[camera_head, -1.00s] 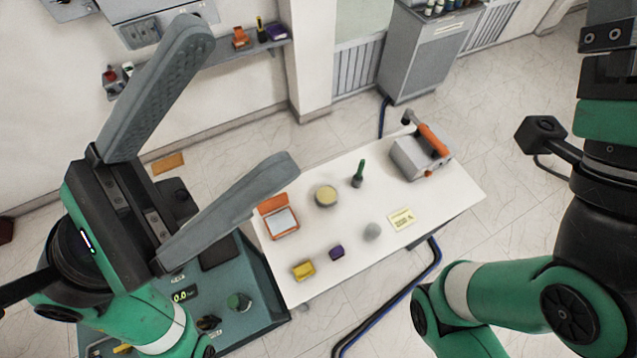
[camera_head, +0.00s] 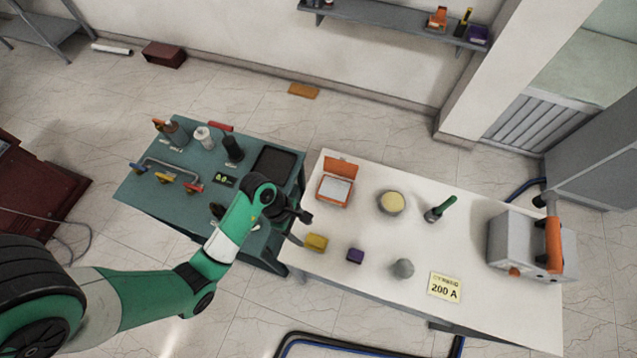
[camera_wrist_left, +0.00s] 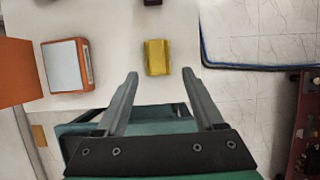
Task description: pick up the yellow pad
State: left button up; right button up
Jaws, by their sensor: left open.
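The yellow pad (camera_head: 316,242) is a small block lying on the white table (camera_head: 455,215) near its left edge. My left gripper (camera_head: 302,229) is just left of it in the head view, with its fingers pointing toward it. In the left wrist view the yellow pad (camera_wrist_left: 157,57) lies on the white surface, just beyond and between the two open fingertips (camera_wrist_left: 160,74). Nothing is held, and the pad looks apart from both fingers. My right gripper is not in view.
A purple block (camera_head: 355,256) lies right of the pad. An open orange box (camera_head: 336,188) stands behind it. A grey knob (camera_head: 402,268), round tin (camera_head: 391,203), green-handled tool (camera_head: 440,209) and grey device (camera_head: 518,243) are further right. A teal bench (camera_head: 150,195) adjoins the left.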

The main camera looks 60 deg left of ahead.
aim_at(315, 240)
pick_arm(q)
jog(key=x, duration=0.4)
jog(key=shift+d+f+b, duration=0.1)
jog(key=shift+b, duration=0.2)
jog(key=x, duration=0.1)
jog(key=b+x, duration=0.1)
jog(key=x, duration=0.3)
jog(key=shift+w+f, duration=0.1)
jog(key=shift+w, duration=0.2)
grip_shut()
